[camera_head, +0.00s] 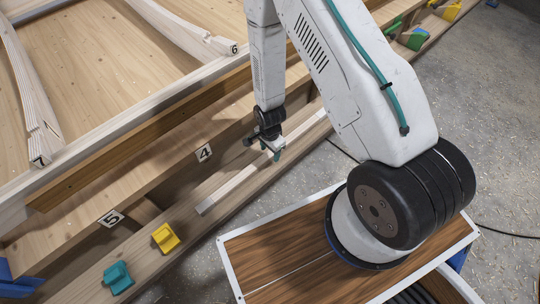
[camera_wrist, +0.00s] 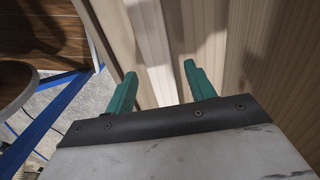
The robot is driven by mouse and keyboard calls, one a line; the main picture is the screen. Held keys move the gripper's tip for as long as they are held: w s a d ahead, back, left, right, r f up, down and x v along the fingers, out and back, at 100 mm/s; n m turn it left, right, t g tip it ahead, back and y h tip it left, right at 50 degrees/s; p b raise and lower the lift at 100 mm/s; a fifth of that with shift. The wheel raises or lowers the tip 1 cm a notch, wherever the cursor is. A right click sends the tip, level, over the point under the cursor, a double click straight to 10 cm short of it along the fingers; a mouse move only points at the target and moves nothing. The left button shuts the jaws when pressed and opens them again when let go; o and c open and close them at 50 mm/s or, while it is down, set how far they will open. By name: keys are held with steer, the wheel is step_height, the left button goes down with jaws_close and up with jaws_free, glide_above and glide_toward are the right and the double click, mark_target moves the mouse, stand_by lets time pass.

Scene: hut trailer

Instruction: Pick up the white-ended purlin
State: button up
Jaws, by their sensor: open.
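The purlin (camera_head: 232,188) is a slim pale strip lying lengthwise along a wooden ledge beside the large timber frame. Its near end looks whitish in the head view; the stretch under my gripper is partly hidden. My gripper (camera_head: 274,152) points down over the strip, toward its far half, with teal fingers. In the wrist view, my gripper (camera_wrist: 160,72) is open, and the pale strip (camera_wrist: 152,45) runs between the two fingers. Nothing is clamped. I cannot tell how far the fingertips reach down its sides.
A yellow block (camera_head: 165,237) and a teal block (camera_head: 117,277) sit on the ledge at lower left. Numbered tags (camera_head: 204,153) mark the timber. A wood-topped platform (camera_head: 290,245) with a pale rim stands below my arm. Concrete floor (camera_head: 480,120) is open at right.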

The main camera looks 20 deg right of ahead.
steer(key=shift+f, duration=0.8)
jaws_close()
steer(key=shift+r, duration=0.15)
steer(key=shift+r, duration=0.5)
steer(key=shift+s+a+r, duration=0.1)
steer(key=shift+s+r, duration=0.2)
steer(key=shift+r, duration=0.35)
steer(key=shift+s+r, duration=0.25)
steer(key=shift+r, duration=0.35)
steer(key=s+a+r, duration=0.1)
steer(key=s+a, duration=0.1)
steer(key=s, duration=1.2)
steer(key=shift+s+a+r, duration=0.15)
steer(key=shift+s, duration=0.2)
